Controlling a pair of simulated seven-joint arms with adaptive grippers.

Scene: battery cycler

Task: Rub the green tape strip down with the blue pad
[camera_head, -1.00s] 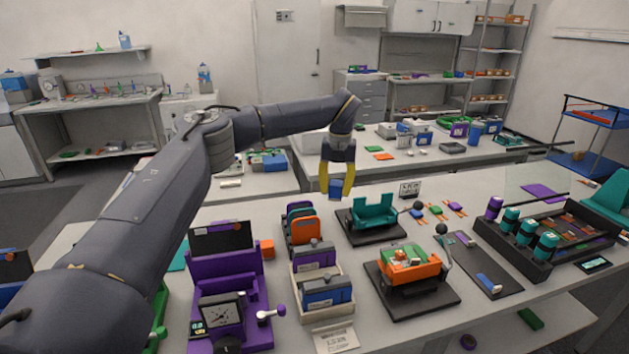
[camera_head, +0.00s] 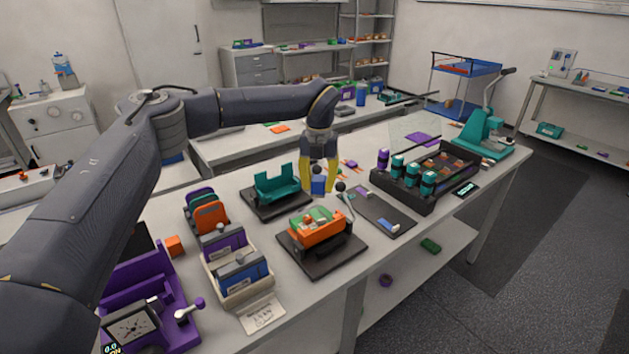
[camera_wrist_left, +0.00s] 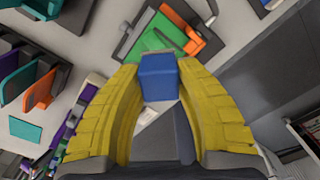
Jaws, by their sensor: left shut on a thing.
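My left gripper (camera_head: 318,188) has yellow fingers and is shut on the blue pad (camera_head: 318,185), a small blue block. It holds the pad in the air behind the orange block (camera_head: 320,234), with a gap between them in the picture. The green tape strip (camera_head: 312,216) appears to be the green area on top of the orange block, which sits in a dark fixture. In the left wrist view, the blue pad (camera_wrist_left: 158,78) is between the fingertips, and the green area (camera_wrist_left: 152,42) lies just beyond it, partly hidden by the pad. My right gripper is not in view.
A teal cradle (camera_head: 277,186) stands left of the gripper. A black-knobbed lever (camera_head: 341,187) rises close to its right. A dark tray with teal and purple cylinders (camera_head: 408,200) is farther right. A bin (camera_head: 232,287) with purple and blue blocks stands front left.

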